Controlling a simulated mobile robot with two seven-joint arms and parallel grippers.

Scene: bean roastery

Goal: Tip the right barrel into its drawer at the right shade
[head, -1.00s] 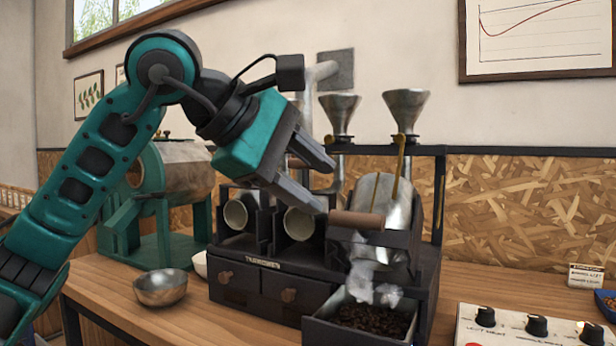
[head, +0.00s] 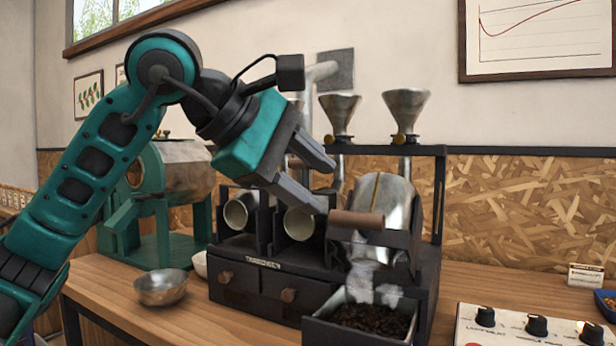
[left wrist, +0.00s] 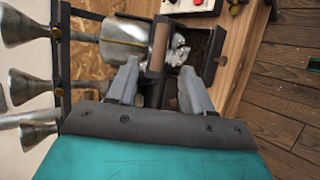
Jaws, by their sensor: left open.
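The right barrel (head: 396,205) is a shiny metal drum tipped forward in the black sample roaster. Its wooden handle (head: 357,220) sticks out at the front left. Pale smoke (head: 366,280) hangs below the barrel's front. The open right drawer (head: 318,330) holds dark brown beans (head: 372,320). My left gripper (head: 330,186) is open just left of the handle and not closed on it. In the left wrist view the handle (left wrist: 158,46) lies just beyond the open fingertips (left wrist: 158,80). My right gripper is not seen.
Two other barrels (head: 240,212) and (head: 299,222) sit to the left above shut drawers (head: 234,283). Metal funnels (head: 405,105) stand above. A control panel with knobs (head: 535,325) is at front right. A metal bowl (head: 161,287) stands at left.

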